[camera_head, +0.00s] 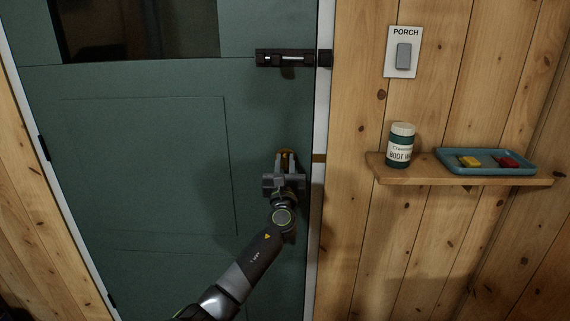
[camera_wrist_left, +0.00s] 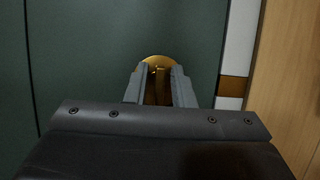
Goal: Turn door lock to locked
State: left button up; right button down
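The door lock (camera_wrist_left: 157,60) is a round brass fitting low on the green door (camera_head: 130,150), near its right edge. In the head view only a bit of its brass (camera_head: 286,152) shows, at my left gripper's fingertips. My left gripper (camera_head: 287,160) points at the lock, fingers apart. In the left wrist view its fingertips (camera_wrist_left: 160,76) stand to either side of a brass piece in the middle of the lock and cover much of the plate. Contact and the exact angle of the turn piece cannot be told. My right gripper is not in view.
A dark slide bolt (camera_head: 285,59) is higher on the door. Right of the door are a PORCH switch (camera_head: 403,55) and a wooden shelf (camera_head: 400,174) with a jar (camera_head: 401,146) and a blue tray (camera_head: 447,166) holding yellow and red items. A white door frame (camera_head: 321,105) edges the door.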

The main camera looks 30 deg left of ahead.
pick_arm(q)
jog(key=shift+s, duration=0.1)
grip_shut()
